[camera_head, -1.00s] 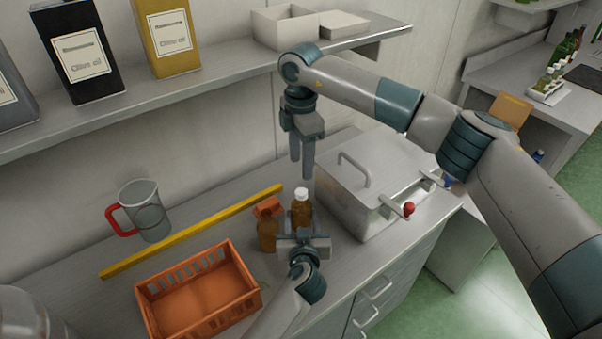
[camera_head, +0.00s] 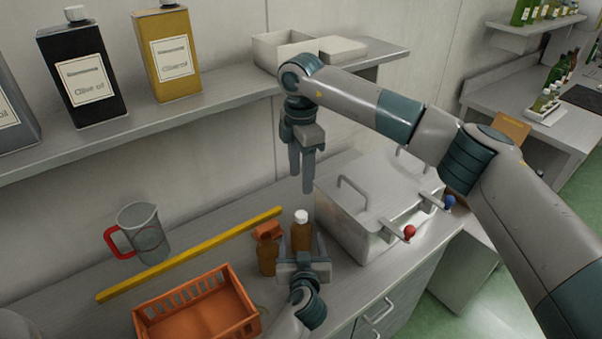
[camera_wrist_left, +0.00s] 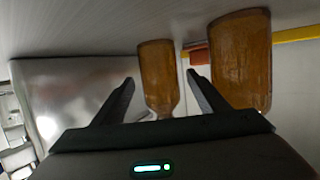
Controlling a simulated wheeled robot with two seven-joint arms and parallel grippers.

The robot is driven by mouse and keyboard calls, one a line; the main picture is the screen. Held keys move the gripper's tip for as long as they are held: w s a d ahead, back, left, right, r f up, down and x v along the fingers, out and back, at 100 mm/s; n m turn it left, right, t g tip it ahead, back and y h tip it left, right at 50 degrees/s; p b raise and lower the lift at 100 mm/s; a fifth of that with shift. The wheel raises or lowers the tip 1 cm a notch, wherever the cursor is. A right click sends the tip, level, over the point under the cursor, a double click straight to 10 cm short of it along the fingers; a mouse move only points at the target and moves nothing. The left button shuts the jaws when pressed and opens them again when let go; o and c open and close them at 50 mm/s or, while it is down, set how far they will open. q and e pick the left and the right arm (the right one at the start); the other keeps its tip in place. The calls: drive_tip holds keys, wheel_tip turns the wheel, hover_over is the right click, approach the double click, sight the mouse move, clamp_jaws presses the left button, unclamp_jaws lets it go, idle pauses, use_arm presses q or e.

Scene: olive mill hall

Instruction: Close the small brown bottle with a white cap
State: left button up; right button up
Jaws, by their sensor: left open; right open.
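A small brown bottle with a white cap (camera_head: 301,234) stands upright on the counter. The cap sits on its top; I cannot tell how tightly. A second brown bottle (camera_head: 267,255) without a visible white cap stands just left of it. My left gripper (camera_head: 303,254) is open, low at the capped bottle's near side. In the left wrist view the picture is upside down; this bottle (camera_wrist_left: 158,72) lies between the open fingers, and the other bottle (camera_wrist_left: 241,60) is close outside them. My right gripper (camera_head: 301,178) is open and empty, pointing down above the white cap.
An orange crate (camera_head: 245,299) stands at the front left. A metal box (camera_head: 345,220) with red and blue knobs is close on the right.

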use_arm(q)
drive_tip(key=shift+s, duration=0.1)
drive_tip(key=b+v, duration=0.2)
drive_tip(key=v, duration=1.5)
drive_tip(key=shift+s+r, duration=0.1)
drive_tip(key=shift+s, duration=0.05)
